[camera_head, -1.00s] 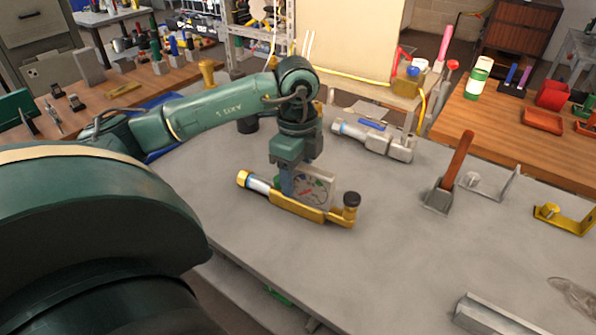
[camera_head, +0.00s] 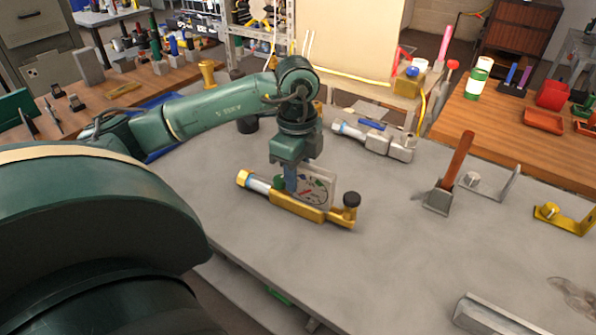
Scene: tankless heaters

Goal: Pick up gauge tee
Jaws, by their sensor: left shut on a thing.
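The gauge tee (camera_head: 297,206) is a brass-yellow fitting on the grey table. It has a pale sleeve and yellow nut at its left end, a dark cap at its right end and a light, square-looking gauge face behind its middle. My left gripper (camera_head: 291,192) points down over the middle of the tee and is shut on it. The fingertips are partly hidden against the tee and gauge. I cannot tell whether the tee is touching the table. My right gripper is not in view.
A silver fitting with a blue handle (camera_head: 374,137) lies behind the gripper. A brush-like tool with a brown handle (camera_head: 447,177), a silver bracket (camera_head: 497,185) and a yellow bracket (camera_head: 566,217) stand to the right. The table's front middle is clear.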

